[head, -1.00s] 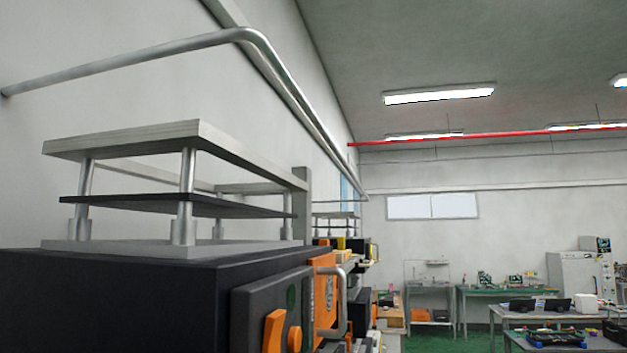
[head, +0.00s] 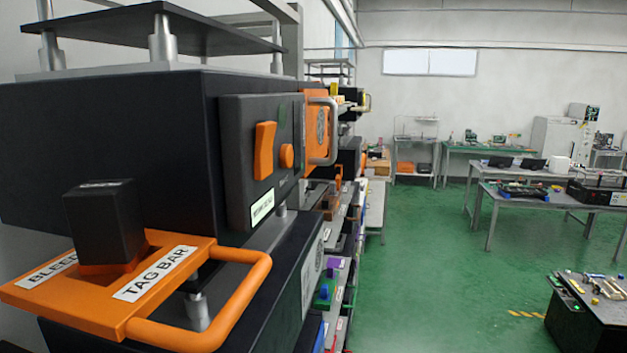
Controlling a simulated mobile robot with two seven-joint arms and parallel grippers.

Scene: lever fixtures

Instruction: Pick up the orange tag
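An orange plate with a looped handle (head: 125,308) juts out at the lower left of the head view. White labels on it read "TAG BAR" and "BLEED", the second partly covered. A black block (head: 104,225) stands up through or on this plate; I cannot tell which. I cannot tell for sure whether this plate is the orange tag. A dark unit (head: 250,150) behind it carries an orange lever and an orange knob. Neither of my grippers is in view.
More fixtures line the wall, including an orange panel with a metal handle (head: 322,130). Green floor (head: 420,270) lies open to the right. A black cabinet (head: 590,315) stands at the lower right, and workbenches (head: 545,195) stand farther back.

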